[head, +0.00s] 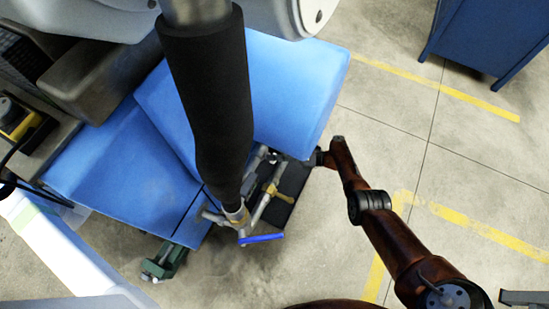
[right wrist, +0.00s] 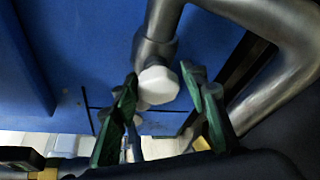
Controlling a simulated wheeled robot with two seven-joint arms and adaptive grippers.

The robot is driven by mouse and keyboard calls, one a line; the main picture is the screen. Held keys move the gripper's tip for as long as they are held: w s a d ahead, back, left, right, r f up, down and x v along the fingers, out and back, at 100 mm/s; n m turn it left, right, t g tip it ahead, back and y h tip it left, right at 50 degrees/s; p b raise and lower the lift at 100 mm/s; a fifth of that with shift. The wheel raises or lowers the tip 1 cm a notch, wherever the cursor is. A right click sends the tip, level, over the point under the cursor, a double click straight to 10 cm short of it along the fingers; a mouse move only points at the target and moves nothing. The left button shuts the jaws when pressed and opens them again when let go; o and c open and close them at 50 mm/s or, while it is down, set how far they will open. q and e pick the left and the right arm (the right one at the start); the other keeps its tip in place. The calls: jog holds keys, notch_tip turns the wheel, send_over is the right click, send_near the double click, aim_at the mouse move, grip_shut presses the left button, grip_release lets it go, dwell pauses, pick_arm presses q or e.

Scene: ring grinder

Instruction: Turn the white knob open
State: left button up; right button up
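The white knob (right wrist: 157,86) sits on the end of a grey metal pipe in the right wrist view. My right gripper (right wrist: 159,80) has its two green fingers spread, one on each side of the knob. The gaps look small, and I cannot tell whether either finger touches it. In the head view my brown right arm reaches in from the right to the pipework (head: 262,200). There I cannot make out the white knob or the fingertips clearly.
A blue machine body (head: 120,165) stands behind the pipework. A thick black sleeved pipe (head: 212,100) hangs across the head view. The floor at right is open, with a blue cabinet (head: 485,35) beyond.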

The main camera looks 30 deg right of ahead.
jog(key=shift+o, duration=1)
jog(key=shift+a, duration=0.3)
